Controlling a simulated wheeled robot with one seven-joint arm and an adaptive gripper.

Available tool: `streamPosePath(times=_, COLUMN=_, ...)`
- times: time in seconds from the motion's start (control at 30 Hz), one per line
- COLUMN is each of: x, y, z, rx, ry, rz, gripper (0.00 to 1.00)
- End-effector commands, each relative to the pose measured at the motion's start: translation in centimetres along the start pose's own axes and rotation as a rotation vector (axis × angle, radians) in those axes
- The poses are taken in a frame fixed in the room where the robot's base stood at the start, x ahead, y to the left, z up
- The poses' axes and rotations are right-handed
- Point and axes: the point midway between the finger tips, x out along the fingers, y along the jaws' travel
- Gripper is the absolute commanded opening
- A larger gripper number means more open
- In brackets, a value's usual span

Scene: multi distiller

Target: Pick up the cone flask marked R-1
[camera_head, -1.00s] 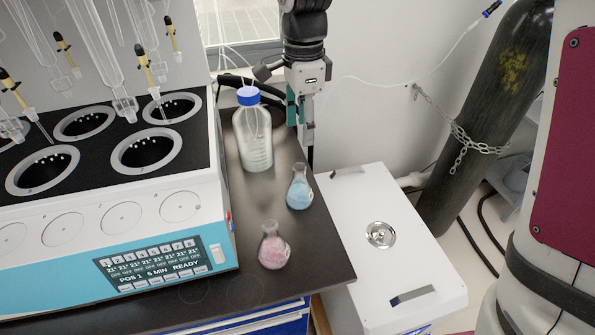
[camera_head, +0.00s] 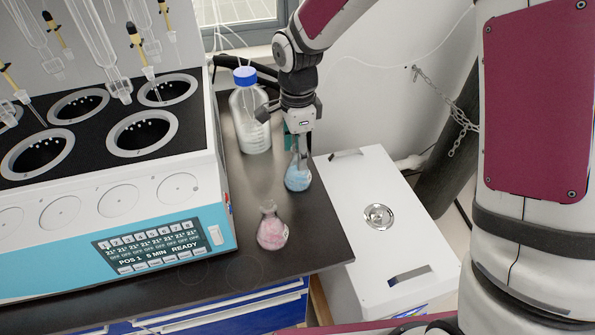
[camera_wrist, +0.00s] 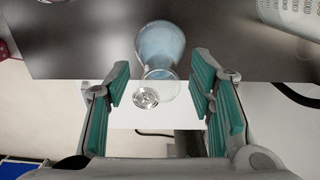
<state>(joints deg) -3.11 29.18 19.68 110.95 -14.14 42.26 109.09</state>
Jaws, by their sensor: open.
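A cone flask with blue liquid (camera_head: 297,180) stands upright near the right edge of the dark bench. It also shows in the wrist view (camera_wrist: 160,45). A cone flask with pink liquid (camera_head: 271,233) stands nearer the front. I cannot read a mark on either flask, so I cannot tell which is R-1. My gripper (camera_head: 299,160) is at the blue flask's neck in the head view and partly hides it. In the wrist view my gripper (camera_wrist: 160,84) is open, with its green-padded fingers on either side of the blue flask's mouth and apart from it.
A blue-capped bottle (camera_head: 250,118) stands behind and left of the blue flask. The multi distiller (camera_head: 160,215) fills the left side. A white box with a round metal fitting (camera_head: 400,245) is beyond the bench's right edge. The bench front (camera_head: 225,270) is clear.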

Motion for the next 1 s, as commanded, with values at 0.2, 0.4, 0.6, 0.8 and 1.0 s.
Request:
streamPosePath(times=0.2, x=0.89, y=-0.02, z=0.02, rx=0.001, ry=0.000, rz=-0.002, gripper=0.49)
streamPosePath(times=0.4, x=0.85, y=-0.02, z=0.01, rx=0.000, ry=0.000, rz=-0.002, gripper=0.33)
streamPosePath(times=0.6, x=0.84, y=-0.02, z=0.01, rx=0.000, ry=0.000, rz=-0.001, gripper=0.00)
streamPosePath(times=0.8, x=0.82, y=-0.03, z=0.01, rx=0.000, ry=0.000, rz=-0.002, gripper=0.00)
streamPosePath(times=1.0, x=0.70, y=-0.04, z=0.00, rx=0.000, ry=0.000, rz=-0.002, gripper=0.00)
